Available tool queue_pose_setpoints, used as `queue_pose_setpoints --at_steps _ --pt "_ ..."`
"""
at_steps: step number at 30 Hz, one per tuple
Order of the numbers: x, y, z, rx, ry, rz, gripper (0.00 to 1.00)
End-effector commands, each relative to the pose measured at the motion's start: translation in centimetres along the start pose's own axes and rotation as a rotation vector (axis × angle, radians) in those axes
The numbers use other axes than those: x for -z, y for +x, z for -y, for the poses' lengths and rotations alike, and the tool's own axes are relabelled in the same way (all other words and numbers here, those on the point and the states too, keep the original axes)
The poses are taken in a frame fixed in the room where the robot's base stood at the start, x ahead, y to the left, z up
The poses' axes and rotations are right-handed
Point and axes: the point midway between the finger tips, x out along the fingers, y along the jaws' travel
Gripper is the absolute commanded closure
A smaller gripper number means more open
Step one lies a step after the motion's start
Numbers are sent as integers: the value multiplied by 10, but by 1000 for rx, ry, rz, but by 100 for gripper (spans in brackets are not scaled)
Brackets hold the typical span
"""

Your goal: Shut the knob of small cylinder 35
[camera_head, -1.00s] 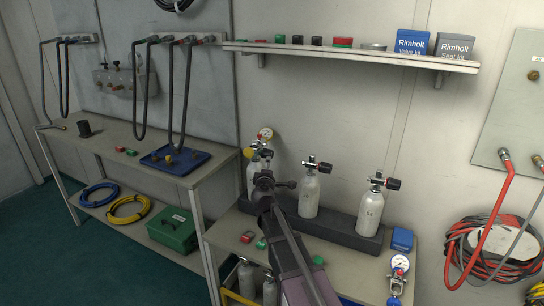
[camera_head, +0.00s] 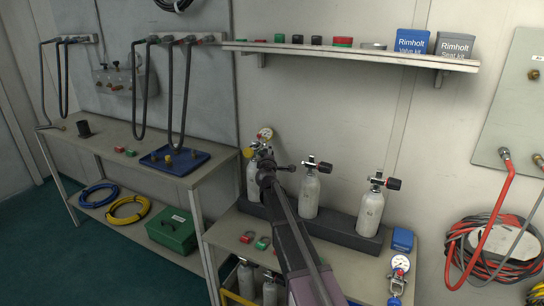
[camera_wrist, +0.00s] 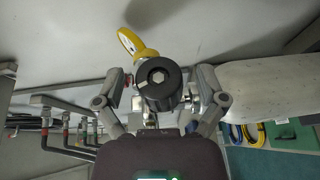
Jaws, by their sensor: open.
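Three small white cylinders stand in a dark rack (camera_head: 340,236) on the bench: a left one (camera_head: 252,180), a middle one (camera_head: 309,197) and a right one (camera_head: 369,212). I cannot read their numbers. My gripper (camera_head: 268,168) is in front of the left cylinder's valve and hides part of it. In the wrist view, a black knob (camera_wrist: 159,83) with a hex centre sits between the open fingers of my gripper (camera_wrist: 166,92), one finger on each side. Contact cannot be told. A yellow part (camera_wrist: 137,43) is beside the knob, and the white cylinder (camera_wrist: 270,88) extends right.
A gauge (camera_head: 400,263) and a blue box (camera_head: 402,240) are at the right of the bench. Red (camera_head: 247,237) and green (camera_head: 263,243) pieces lie at its left front. A shelf (camera_head: 350,54) with boxes hangs above the cylinders. Coiled hoses (camera_head: 490,250) hang at right.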

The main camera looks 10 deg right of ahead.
Motion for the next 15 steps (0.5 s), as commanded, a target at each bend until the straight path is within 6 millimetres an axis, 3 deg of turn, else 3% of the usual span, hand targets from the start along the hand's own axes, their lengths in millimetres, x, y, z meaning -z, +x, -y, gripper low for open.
queue_pose_setpoints --at_steps 8,15 --pt "0 0 0 0 0 0 13" --pt "0 0 0 0 0 0 84"
